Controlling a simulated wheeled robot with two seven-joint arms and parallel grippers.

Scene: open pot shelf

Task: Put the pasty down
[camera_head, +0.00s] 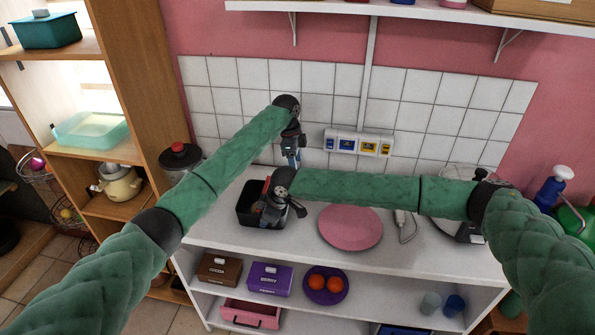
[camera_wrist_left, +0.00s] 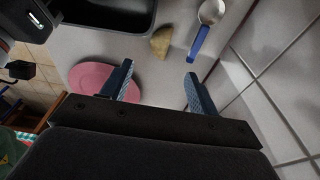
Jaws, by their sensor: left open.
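The pasty (camera_wrist_left: 161,41), a small tan wedge, lies on the pale counter in the left wrist view, between a black tub and a blue-handled spoon. I cannot make it out in the head view. My left gripper (camera_head: 292,163) is near the tiled wall. In the left wrist view my left gripper (camera_wrist_left: 158,72) is open with nothing between its fingers, and the pasty shows beyond the fingertips, apart from them. My right gripper (camera_head: 290,212) is over the right side of the black tub (camera_head: 249,216); its jaws are unclear.
A pink plate (camera_head: 350,228) lies on the counter (camera_head: 310,240), right of the tub. The spoon (camera_wrist_left: 203,30) lies near the wall tiles. A wall socket panel (camera_head: 358,143) is behind. A dark-lidded pot (camera_head: 180,158) stands at left. The shelf below holds boxes and a purple plate (camera_head: 326,297) with oranges.

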